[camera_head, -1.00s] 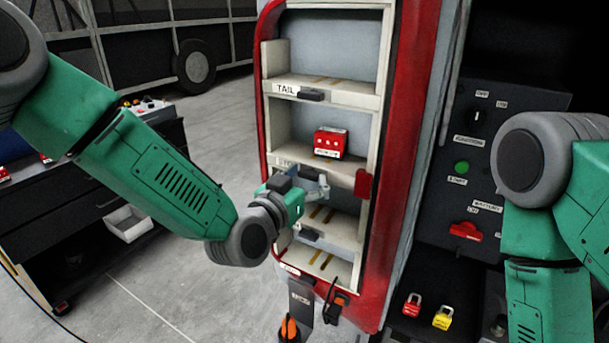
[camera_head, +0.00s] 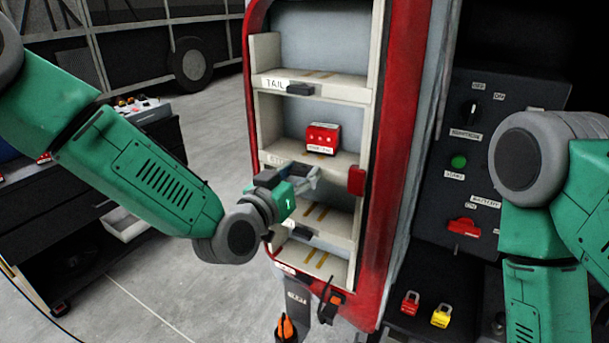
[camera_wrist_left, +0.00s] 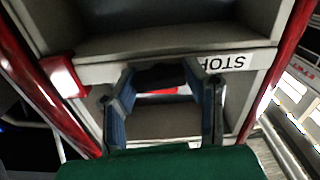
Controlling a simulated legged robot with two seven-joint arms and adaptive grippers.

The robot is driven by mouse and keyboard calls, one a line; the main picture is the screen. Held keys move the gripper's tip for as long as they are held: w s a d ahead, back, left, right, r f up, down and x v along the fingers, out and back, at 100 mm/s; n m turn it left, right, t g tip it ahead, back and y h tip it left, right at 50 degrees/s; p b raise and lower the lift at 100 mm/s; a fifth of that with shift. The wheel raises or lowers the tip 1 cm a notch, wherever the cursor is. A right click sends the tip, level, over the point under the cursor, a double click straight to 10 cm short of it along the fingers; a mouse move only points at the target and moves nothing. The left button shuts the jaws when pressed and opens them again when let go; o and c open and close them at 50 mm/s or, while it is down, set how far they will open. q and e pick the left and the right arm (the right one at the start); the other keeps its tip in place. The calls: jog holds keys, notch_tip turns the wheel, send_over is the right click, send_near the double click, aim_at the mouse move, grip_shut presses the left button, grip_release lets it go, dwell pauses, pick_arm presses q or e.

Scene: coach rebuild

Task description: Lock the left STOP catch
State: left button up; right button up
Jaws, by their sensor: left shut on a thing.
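The STOP shelf edge (camera_head: 338,163) is in the middle of the red-framed cabinet, its label partly hidden by my left gripper (camera_head: 308,178). The left gripper reaches in from the left at that edge. In the left wrist view, its two blue-grey fingers (camera_wrist_left: 163,82) are shut on the dark STOP catch (camera_wrist_left: 160,75), next to the upside-down STOP label (camera_wrist_left: 227,63). The catch is mostly hidden in the head view. A red lamp block (camera_head: 322,138) sits on the shelf above this edge. My right arm shows at the right; its gripper is out of view.
The TAIL catch (camera_head: 300,90) is above and another dark catch (camera_head: 303,234) is below. A red tab (camera_head: 356,181) is on the cabinet's right side. A black switch panel (camera_head: 482,160), a red padlock (camera_head: 410,301) and a yellow padlock (camera_head: 441,315) are at the right.

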pick_arm(q)
jog(key=n+b, duration=0.1)
jog(key=n, duration=0.2)
jog(key=f+n+b, duration=0.1)
jog(key=n+b, duration=0.1)
jog(key=n, duration=0.1)
jog(key=shift+s+a, duration=0.15)
jog(key=n+b, duration=0.3)
jog(key=n, duration=0.2)
jog(key=shift+f+n, duration=0.15)
jog(key=shift+n, duration=0.15)
jog(key=n+b, duration=0.2)
jog(key=n, duration=0.1)
jog(key=shift+f, duration=0.1)
jog(key=shift+s+a+r+n+b, duration=0.2)
jog(key=shift+a+n+b, duration=0.15)
jog(key=shift+n+b, duration=0.55)
jog(key=shift+d+n, duration=0.1)
jog(key=shift+n, duration=0.2)
